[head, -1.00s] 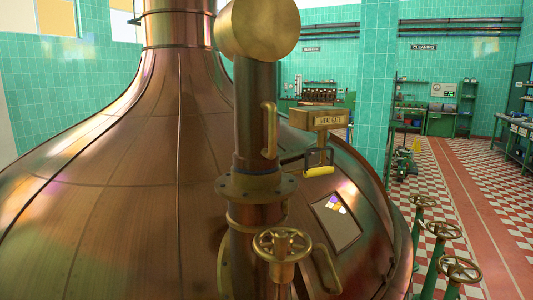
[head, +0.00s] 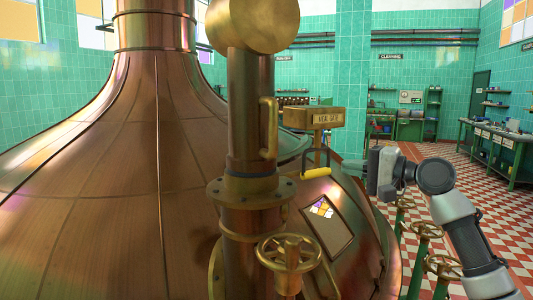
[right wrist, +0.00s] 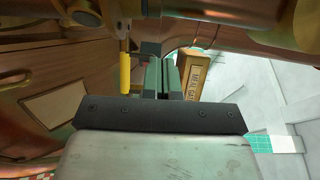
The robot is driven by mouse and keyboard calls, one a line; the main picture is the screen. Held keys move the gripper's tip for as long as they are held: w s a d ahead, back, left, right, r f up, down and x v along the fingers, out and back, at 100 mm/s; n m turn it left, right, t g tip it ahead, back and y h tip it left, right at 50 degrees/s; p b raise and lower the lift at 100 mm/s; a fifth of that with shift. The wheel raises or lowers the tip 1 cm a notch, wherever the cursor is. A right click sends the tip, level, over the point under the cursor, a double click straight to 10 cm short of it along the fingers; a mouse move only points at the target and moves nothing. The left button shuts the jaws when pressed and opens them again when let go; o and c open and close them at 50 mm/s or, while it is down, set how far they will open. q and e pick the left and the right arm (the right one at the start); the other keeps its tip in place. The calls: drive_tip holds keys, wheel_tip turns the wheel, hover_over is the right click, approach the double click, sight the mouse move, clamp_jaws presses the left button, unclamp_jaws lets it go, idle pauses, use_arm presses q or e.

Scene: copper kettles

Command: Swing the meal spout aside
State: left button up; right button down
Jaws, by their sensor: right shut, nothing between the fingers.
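The meal spout is an upright copper pipe (head: 251,105) with a round brass head (head: 252,25), a bolted brass flange (head: 250,190) and a brass side handle (head: 269,127). It stands in front of the copper kettle (head: 110,180). My right gripper (head: 348,163) is shut and empty, its fingers pointing left, right of the spout and apart from its handle. A yellow-gripped lever (head: 315,173) hangs just left of the fingertips in the head view. In the right wrist view, the shut fingers (right wrist: 160,65) are between the yellow grip (right wrist: 125,72) and the "MEAL GATE" box (right wrist: 192,75).
The "MEAL GATE" box (head: 315,118) stands behind and right of the spout. A brass handwheel (head: 288,252) is in front, low down. A framed window (head: 328,226) is in the kettle's slope. Several green-stemmed handwheels (head: 425,231) stand at right, below my right arm. The tiled floor is open beyond.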

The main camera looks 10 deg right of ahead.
drive_tip(key=shift+n+y, duration=0.4)
drive_tip(key=shift+y, duration=0.2)
drive_tip(key=s+r, duration=0.1)
drive_tip(key=s+a+r, duration=0.1)
drive_tip(key=r, duration=0.1)
drive_tip(key=shift+a+r, duration=0.15)
drive_tip(key=shift+r, duration=0.05)
drive_tip(key=s+a+p+x, duration=0.2)
drive_tip(key=p+x, duration=0.3)
drive_tip(key=x, duration=0.8)
drive_tip(key=shift+f, duration=0.25)
drive_tip(key=shift+a, duration=0.1)
drive_tip(key=shift+s, duration=0.1)
